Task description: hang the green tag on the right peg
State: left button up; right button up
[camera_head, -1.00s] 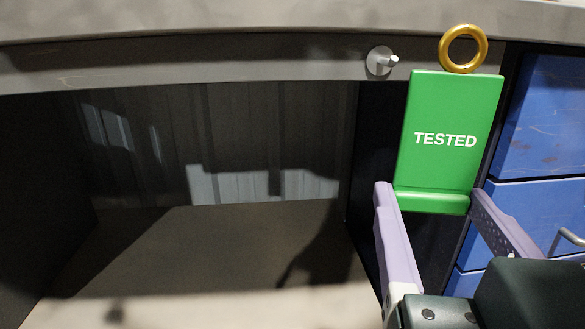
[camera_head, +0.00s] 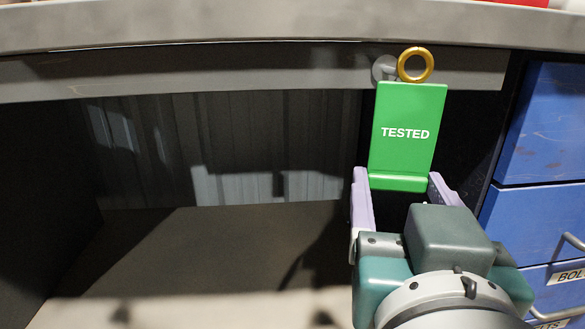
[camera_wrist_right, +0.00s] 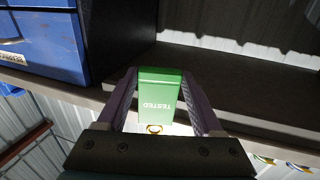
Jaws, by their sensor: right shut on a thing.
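The green tag (camera_head: 407,130) reads TESTED and hangs upright below its gold ring (camera_head: 415,65). My right gripper (camera_head: 398,181) is shut on the tag's lower edge from below, one finger at each side. A grey peg (camera_head: 383,68) with a round base is on the front rail. The ring overlaps the peg's tip in the head view; I cannot tell whether it is around the peg or in front of it. The right wrist view shows the tag (camera_wrist_right: 159,95) between my fingers with the ring (camera_wrist_right: 153,129) below it. My left gripper is not in view.
The grey rail (camera_head: 200,75) runs under the bench top (camera_head: 250,25). Blue drawers (camera_head: 545,135) with handles stand at the right. An open, shadowed bay lies below the rail at the left.

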aim_at(387, 191)
jog(key=shift+a+x, duration=0.25)
jog(key=shift+x, duration=0.85)
jog(key=shift+w, duration=0.35)
jog(key=shift+c, duration=0.4)
jog(key=shift+w+f+b, duration=0.15)
jog(key=shift+f+b, duration=0.2)
jog(key=shift+f, duration=0.1)
jog(key=shift+c, duration=0.7)
jog(key=shift+w+a+f+b, duration=0.1)
jog(key=shift+w+b, duration=0.3)
jog(key=shift+w, duration=0.05)
jog(key=shift+w, duration=0.1)
jog(key=o, duration=1.2)
